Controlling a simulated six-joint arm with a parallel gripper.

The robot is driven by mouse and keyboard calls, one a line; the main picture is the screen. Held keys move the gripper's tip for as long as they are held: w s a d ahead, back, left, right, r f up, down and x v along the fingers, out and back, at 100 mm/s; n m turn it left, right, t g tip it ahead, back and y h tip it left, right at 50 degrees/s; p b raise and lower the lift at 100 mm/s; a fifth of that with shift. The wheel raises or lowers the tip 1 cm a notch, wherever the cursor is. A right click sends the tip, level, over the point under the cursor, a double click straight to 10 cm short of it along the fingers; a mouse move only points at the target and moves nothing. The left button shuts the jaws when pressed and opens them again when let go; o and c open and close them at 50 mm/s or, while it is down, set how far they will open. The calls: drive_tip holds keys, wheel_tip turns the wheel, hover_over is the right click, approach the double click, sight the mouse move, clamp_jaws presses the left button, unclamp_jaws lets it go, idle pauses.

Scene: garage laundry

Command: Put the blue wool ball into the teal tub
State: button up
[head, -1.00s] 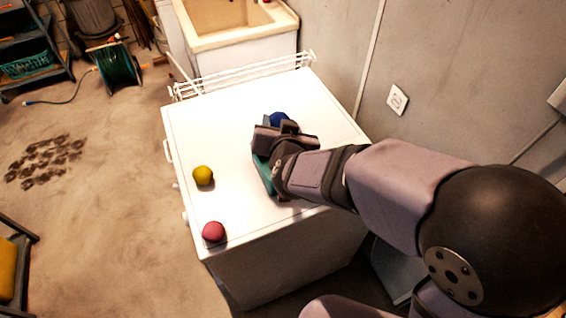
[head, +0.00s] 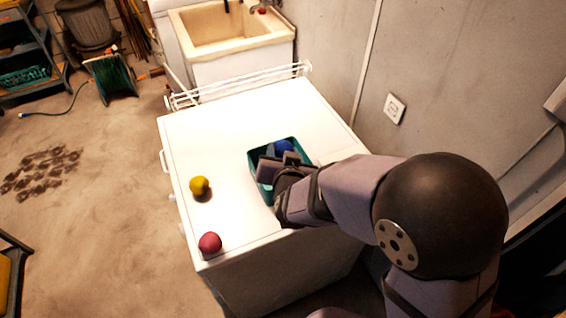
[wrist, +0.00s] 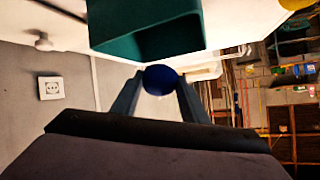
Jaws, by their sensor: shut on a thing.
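The blue wool ball (head: 284,146) is held between the fingertips of my gripper (head: 281,158). The wrist view shows the blue ball (wrist: 160,79) pinched between both fingers. The teal tub (head: 262,151) stands on the white machine top, partly hidden by my gripper and forearm. In the head view the ball overlaps the tub's far part. In the wrist view the tub (wrist: 145,45) is close beyond the ball, which overlaps its edge. I cannot tell how high the ball is relative to the rim.
A yellow ball (head: 199,186) and a red ball (head: 210,242) lie on the white machine top (head: 215,140), left of the tub. A white rack (head: 240,85) runs along the far edge. A wall with a socket (head: 394,109) is at the right.

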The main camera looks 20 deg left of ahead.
drive_tip(key=shift+f, duration=2.05)
drive_tip(key=shift+f+b, duration=0.45)
drive_tip(key=shift+f, duration=0.2)
drive_tip(key=o, duration=1.1)
drive_tip(key=shift+c, duration=0.2)
